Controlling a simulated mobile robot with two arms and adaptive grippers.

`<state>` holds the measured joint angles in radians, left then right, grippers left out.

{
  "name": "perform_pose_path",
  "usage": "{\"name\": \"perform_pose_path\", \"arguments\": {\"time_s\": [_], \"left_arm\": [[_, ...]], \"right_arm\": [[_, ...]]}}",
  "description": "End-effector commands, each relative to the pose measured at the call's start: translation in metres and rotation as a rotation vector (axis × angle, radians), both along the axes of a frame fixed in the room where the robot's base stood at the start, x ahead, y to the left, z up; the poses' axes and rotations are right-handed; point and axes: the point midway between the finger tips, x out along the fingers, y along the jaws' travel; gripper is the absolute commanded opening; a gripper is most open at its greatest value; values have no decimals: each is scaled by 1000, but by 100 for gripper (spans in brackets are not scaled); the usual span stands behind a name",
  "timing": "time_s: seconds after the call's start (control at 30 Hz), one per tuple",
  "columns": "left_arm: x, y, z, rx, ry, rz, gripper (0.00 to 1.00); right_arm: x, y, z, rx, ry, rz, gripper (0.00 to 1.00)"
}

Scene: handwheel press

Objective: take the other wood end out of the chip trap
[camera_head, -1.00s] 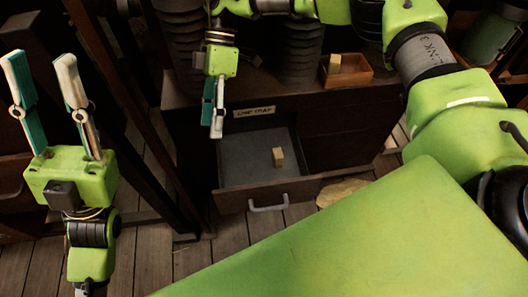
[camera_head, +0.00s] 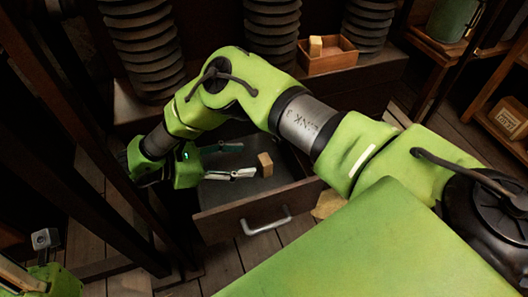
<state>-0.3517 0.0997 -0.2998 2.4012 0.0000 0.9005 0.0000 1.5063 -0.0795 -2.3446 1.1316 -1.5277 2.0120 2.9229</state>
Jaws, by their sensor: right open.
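The chip trap (camera_head: 295,195) is an open drawer under the bench, with a bare grey floor. A small wood end (camera_head: 265,164) stands inside it. My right gripper (camera_head: 246,160) reaches low into the drawer from the left, fingers spread and pointing right. Its fingertips are just left of the wood end; I cannot tell whether they touch it. Another wood end (camera_head: 315,46) is in the small wooden box (camera_head: 335,63) on the bench. My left gripper (camera_head: 48,278) is cut off at the lower left corner, so its fingertips do not show clearly.
The drawer's front wall has a metal handle (camera_head: 266,227). My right arm passes over the drawer and hides its back and the label. Stacks of dark ribbed discs (camera_head: 272,25) stand on the bench. Dark posts rise at the left.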

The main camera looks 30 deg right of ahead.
Motion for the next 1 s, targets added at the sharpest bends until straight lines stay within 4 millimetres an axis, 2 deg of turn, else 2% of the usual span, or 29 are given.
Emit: {"name": "perform_pose_path", "arguments": {"time_s": [0.5,0.8,0.83,0.97,1.0], "left_arm": [[0,0,-20,1,1,0,27],[1,-1,-20,1,1,-1,27],[1,-1,-20,1,1,-1,27],[1,-1,-20,1,1,-1,27],[1,-1,-20,1,1,-1,27]], "right_arm": [[-12,-57,-26,6,5,-4,51],[-12,-61,-26,6,4,-2,51],[-12,-61,-26,6,4,-2,46],[-12,-61,-26,6,4,-2,12],[-12,-61,-26,6,4,-2,10]]}}
